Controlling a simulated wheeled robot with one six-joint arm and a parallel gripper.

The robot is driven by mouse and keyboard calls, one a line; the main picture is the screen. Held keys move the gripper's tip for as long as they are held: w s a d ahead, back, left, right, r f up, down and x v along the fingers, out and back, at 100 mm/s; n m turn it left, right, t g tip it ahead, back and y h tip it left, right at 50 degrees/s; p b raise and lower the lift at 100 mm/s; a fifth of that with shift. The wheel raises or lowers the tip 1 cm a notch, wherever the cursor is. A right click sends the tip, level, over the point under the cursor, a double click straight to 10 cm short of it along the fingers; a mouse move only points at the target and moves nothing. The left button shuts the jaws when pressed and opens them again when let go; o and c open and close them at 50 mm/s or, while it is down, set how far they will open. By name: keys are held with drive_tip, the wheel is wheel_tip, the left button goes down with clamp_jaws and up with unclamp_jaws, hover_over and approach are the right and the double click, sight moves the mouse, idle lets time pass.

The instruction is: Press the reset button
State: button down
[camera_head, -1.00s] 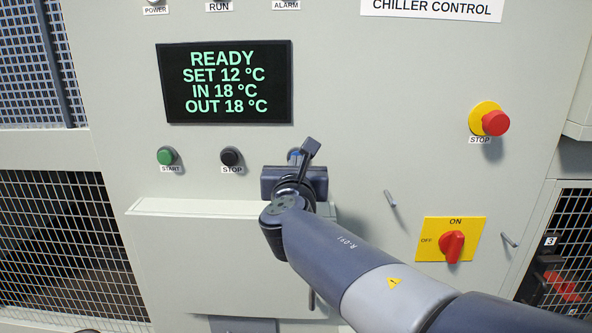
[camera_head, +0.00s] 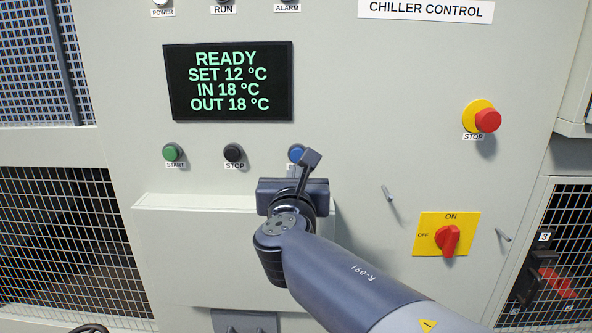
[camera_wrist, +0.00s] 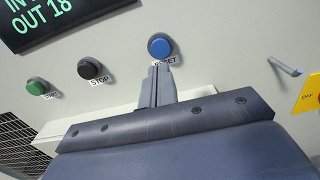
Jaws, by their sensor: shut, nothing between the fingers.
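The blue reset button (camera_head: 296,153) is on the grey chiller panel, right of the black stop button. In the wrist view the blue button (camera_wrist: 160,47) stands just beyond my gripper's fingertips (camera_wrist: 160,66), with its RESET label partly covered by them. My gripper is shut and empty. A gap or contact with the panel cannot be told. The display (camera_head: 229,82) reads READY, SET 12 °C, IN 18 °C, OUT 18 °C.
The green start button (camera_head: 173,152) and black stop button (camera_head: 234,153) are to the left. A red emergency stop (camera_head: 487,119) and a red rotary switch (camera_head: 447,239) are on the right. A ledged box (camera_head: 190,235) juts out below the buttons. A handle (camera_head: 388,193) sticks out right of my gripper.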

drive_tip(key=s, duration=0.7)
drive_tip(key=shift+w+a+r, duration=0.1)
drive_tip(key=shift+w, duration=0.1)
idle(0.4)
